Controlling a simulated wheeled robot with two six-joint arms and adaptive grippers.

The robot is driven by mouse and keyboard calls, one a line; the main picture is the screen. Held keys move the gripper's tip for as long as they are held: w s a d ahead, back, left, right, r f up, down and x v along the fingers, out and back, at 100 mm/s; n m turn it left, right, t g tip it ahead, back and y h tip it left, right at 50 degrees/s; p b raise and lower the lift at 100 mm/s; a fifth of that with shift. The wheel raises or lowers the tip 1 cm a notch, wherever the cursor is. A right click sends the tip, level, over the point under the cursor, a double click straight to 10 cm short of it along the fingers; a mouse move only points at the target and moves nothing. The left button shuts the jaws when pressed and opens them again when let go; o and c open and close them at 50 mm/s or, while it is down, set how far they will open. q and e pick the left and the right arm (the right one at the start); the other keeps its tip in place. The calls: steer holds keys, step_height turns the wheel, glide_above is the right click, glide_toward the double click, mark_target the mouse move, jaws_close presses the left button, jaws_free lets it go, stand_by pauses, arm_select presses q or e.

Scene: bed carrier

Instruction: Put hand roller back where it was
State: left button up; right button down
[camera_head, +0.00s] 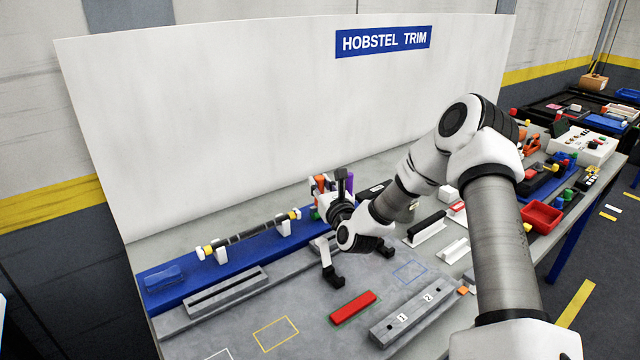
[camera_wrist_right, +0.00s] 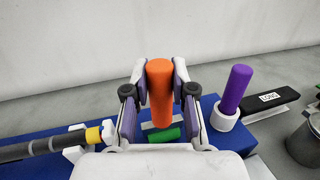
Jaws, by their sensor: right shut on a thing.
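My right gripper (camera_head: 322,186) is at the back of the bench in the head view, in front of the white panel. In the right wrist view its two fingers (camera_wrist_right: 160,105) are shut on an upright orange cylinder, which looks like the handle of the hand roller (camera_wrist_right: 161,85). The orange also shows between the fingers in the head view (camera_head: 320,181). A green piece (camera_wrist_right: 165,134) lies below and behind the handle. The handle's lower end is hidden by my gripper, so I cannot tell whether it touches a holder. My left gripper is out of view.
A purple handle (camera_wrist_right: 236,88) stands in a white cup (camera_wrist_right: 224,118) close to the right. A dark rod with yellow ends (camera_head: 250,233) rests on white supports to the left. A red block (camera_head: 352,305) and a numbered grey bar (camera_head: 415,310) lie in front.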

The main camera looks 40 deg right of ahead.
steer(key=shift+s+r, duration=0.1)
steer(key=shift+r, duration=0.05)
steer(key=shift+f+b, duration=0.25)
steer(key=shift+b, duration=0.05)
steer(key=c, duration=1)
jaws_free()
steer(key=shift+o, duration=0.2)
steer(key=shift+r, duration=0.2)
steer(key=shift+s+a+p, duration=0.1)
steer(key=shift+s+p, duration=0.05)
steer(key=shift+p, duration=0.15)
steer(key=v, duration=1.1)
steer(key=shift+s+a, duration=0.2)
steer(key=shift+s, duration=0.05)
